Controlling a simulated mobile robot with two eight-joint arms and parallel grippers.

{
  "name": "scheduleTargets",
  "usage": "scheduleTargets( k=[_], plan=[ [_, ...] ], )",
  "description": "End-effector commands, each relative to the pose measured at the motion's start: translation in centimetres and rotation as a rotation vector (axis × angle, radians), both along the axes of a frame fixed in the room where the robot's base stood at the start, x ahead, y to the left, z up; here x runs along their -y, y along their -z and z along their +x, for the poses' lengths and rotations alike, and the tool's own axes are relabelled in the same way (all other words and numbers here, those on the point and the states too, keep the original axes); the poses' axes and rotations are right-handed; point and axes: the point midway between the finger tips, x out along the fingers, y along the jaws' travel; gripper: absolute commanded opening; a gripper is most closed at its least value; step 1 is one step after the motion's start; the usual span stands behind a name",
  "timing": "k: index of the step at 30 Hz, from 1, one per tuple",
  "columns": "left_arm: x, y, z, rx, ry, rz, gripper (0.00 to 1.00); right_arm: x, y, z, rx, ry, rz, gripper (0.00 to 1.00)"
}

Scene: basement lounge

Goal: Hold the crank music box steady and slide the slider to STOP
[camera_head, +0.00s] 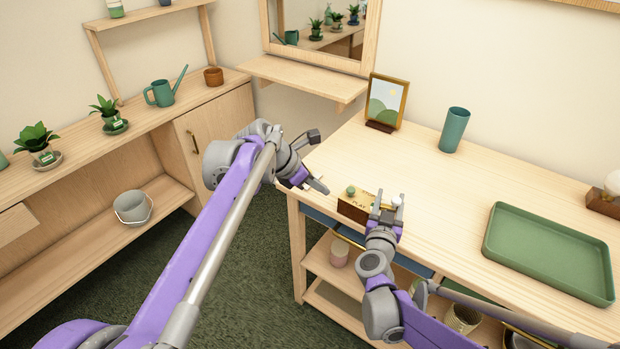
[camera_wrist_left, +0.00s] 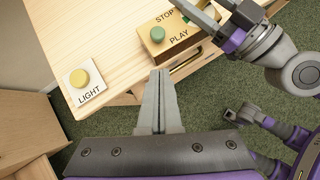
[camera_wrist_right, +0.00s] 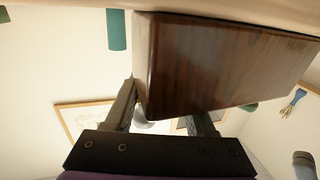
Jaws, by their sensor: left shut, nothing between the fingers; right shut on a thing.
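The music box (camera_head: 352,209) is a small brown wooden box at the near left edge of the table. Its top carries a green round knob (camera_wrist_left: 157,34) at the left end, beside the words STOP and PLAY; I cannot tell the slider's setting. My right gripper (camera_head: 386,202) is shut on the box's right part, and its dark wood (camera_wrist_right: 220,60) fills the right wrist view between the fingers. A white ball (camera_head: 397,200) shows by the right fingers. My left gripper (camera_head: 322,189) is shut and empty, left of the box; its tips (camera_wrist_left: 160,73) are apart from it.
A yellow button on a white LIGHT plate (camera_wrist_left: 84,84) lies left of the box on the table (camera_head: 430,190). A framed picture (camera_head: 386,101), a teal cup (camera_head: 454,130) and a green tray (camera_head: 550,253) stand further off. The table between them is clear.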

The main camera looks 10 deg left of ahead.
Motion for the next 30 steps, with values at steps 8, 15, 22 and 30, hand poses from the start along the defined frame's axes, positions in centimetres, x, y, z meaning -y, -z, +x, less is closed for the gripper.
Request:
scheduleTargets(
  k=[8, 15, 22, 30],
  plan=[
    [3.3, 2.3, 2.3, 0.000, 0.001, 0.000, 0.00, 0.0, 0.0, 0.0, 0.000, 0.000, -0.001, 0.00],
    [4.3, 2.6, 3.1, 0.000, 0.001, 0.001, 0.00, 0.0, 0.0, 0.0, 0.000, 0.000, -0.001, 0.00],
    [4.3, 2.6, 3.1, 0.000, -0.001, 0.001, 0.00, 0.0, 0.0, 0.0, 0.000, 0.000, -0.001, 0.00],
    [5.0, 2.6, 4.5, 0.000, 0.001, 0.001, 0.00, 0.0, 0.0, 0.0, 0.000, 0.000, -0.001, 0.00]
  ],
)
